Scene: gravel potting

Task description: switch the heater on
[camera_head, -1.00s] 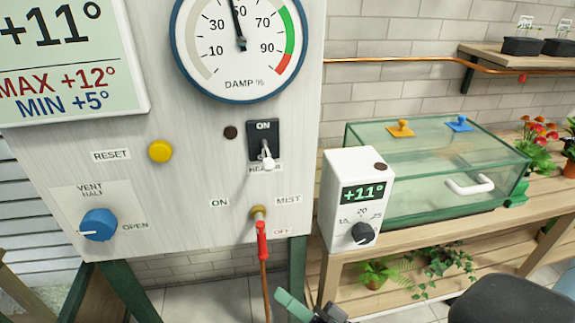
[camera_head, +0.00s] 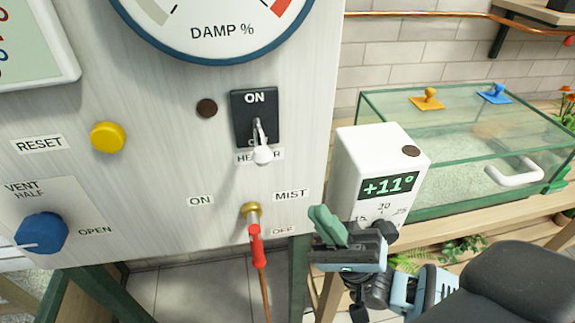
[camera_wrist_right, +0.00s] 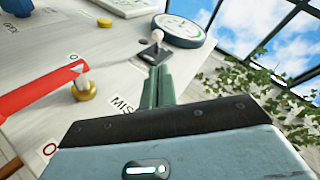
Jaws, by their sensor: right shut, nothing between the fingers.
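The heater switch (camera_head: 254,118) is a black plate on the pale panel. Its white-tipped lever (camera_head: 262,154) points down, away from the ON mark, and its tip partly covers the HEATER label. The dark round lamp (camera_head: 207,107) left of the switch looks unlit. My right gripper (camera_head: 322,220) is shut and empty, below and to the right of the switch, apart from it. In the right wrist view my green fingers (camera_wrist_right: 158,84) are together, and the switch lever (camera_wrist_right: 157,36) stands beyond their tips. My left gripper is not in view.
The mist valve with its red handle (camera_head: 257,245) hangs below the switch. A white thermostat box (camera_head: 375,160) stands close behind my right gripper. The yellow reset button (camera_head: 108,137) and blue vent knob (camera_head: 41,232) are at left. A glass case (camera_head: 450,150) is at right.

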